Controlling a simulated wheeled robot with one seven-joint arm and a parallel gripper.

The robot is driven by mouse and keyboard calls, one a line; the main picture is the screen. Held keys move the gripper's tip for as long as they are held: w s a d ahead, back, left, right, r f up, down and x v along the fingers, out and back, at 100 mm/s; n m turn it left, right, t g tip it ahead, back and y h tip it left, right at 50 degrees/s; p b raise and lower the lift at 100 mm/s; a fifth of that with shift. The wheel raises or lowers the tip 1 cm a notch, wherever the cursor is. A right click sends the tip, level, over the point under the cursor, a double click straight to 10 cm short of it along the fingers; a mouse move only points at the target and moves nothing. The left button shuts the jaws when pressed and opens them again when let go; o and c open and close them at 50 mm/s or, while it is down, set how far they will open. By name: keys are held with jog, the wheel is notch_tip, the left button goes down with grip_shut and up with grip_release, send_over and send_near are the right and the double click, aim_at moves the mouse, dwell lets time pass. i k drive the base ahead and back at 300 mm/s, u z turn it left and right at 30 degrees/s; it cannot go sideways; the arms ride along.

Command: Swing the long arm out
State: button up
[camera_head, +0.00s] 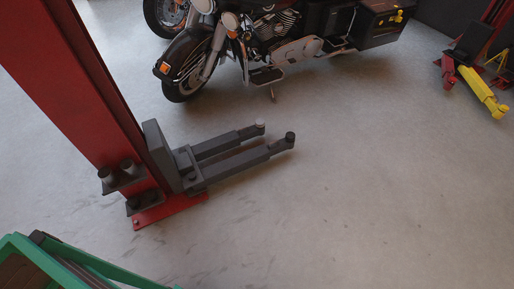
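A red lift post (92,95) stands at the left, on a red base plate (170,211). A dark grey carriage (163,157) sits on its right side, low down. Two dark grey lift arms reach out from it to the right, nearly parallel and close above the floor. The nearer arm (240,163) looks the longer one and ends in a dark round pad (290,138). The farther arm (222,141) ends in a lighter pad (260,124). My gripper is not in view.
A dark motorcycle (290,45) stands behind the arms. A green frame (90,262) fills the lower left corner. A yellow lift arm (482,92) and red post (500,12) are at the upper right. The floor right of the arms is clear.

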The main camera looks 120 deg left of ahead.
aim_at(211, 175)
jog(key=u, duration=3.5)
jog(key=i, duration=1.7)
